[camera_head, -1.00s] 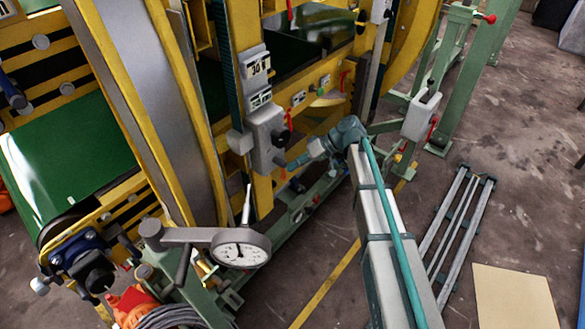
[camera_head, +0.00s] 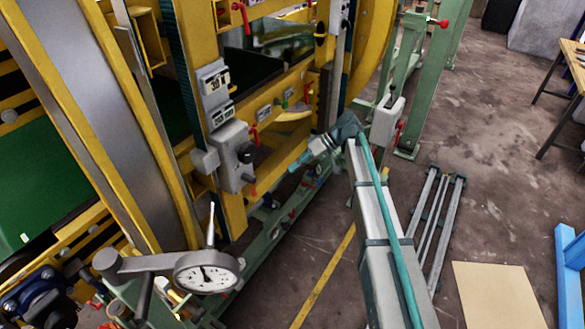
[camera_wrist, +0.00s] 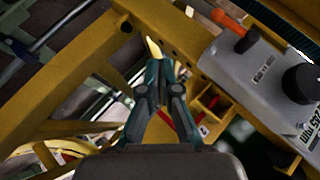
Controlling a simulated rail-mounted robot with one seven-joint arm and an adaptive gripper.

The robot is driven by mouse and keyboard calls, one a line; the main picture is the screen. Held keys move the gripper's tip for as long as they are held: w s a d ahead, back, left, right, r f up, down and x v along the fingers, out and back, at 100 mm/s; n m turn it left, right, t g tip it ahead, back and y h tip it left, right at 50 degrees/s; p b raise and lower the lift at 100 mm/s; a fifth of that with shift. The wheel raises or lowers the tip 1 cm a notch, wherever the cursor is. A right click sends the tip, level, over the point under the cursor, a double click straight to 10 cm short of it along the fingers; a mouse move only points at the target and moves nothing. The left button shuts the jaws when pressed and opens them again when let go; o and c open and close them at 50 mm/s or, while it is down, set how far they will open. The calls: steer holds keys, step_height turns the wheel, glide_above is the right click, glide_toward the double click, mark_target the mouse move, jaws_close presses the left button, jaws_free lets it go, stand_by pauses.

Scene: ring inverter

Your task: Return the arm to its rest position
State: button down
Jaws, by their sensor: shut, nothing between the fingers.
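My gripper (camera_head: 295,165) is at the end of my arm, low in front of the yellow machine frame and right of a grey control box (camera_head: 232,155) with a black knob. In the head view my gripper is small and apart from that box. In the wrist view my gripper (camera_wrist: 157,72) has its dark teal fingers together with nothing between them. A yellow beam (camera_wrist: 190,65) lies beyond the fingertips. The grey box (camera_wrist: 248,65) and its black knob (camera_wrist: 302,83) show at the right. Whether the fingertips touch the beam is unclear.
A dial gauge (camera_head: 206,272) on a grey arm stands at the front left. A green post with a grey box (camera_head: 386,122) stands right of my arm. Metal rails (camera_head: 436,225) and a beige board (camera_head: 498,295) lie on the floor. The floor at right is mostly open.

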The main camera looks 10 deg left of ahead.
stand_by(0.3)
steer(key=s+d+f+m+t+h, duration=0.1)
steer(key=s+d+f+m+h, duration=0.15)
steer(key=s+d+f, duration=0.55)
steer(key=s+d+f+m+h, duration=0.2)
steer(key=s+d+f+m, duration=0.2)
steer(key=f, duration=0.7)
steer(key=s+d+f+m+t+h, duration=0.1)
steer(key=s+d+f+m+h, duration=0.15)
steer(key=s+d+f, duration=0.55)
steer(key=s+d+f+g+h, duration=0.1)
steer(key=s+d+f, duration=0.2)
steer(key=s, duration=0.7)
steer(key=s+d+f+m+g+h, duration=0.1)
steer(key=s+d+f, duration=0.2)
steer(key=s+f, duration=0.3)
steer(key=s+d+f+g, duration=0.2)
steer(key=s+d+f, duration=0.2)
steer(key=s, duration=1.1)
steer(key=shift+f+m+h, duration=0.25)
steer(key=shift+m+h, duration=0.15)
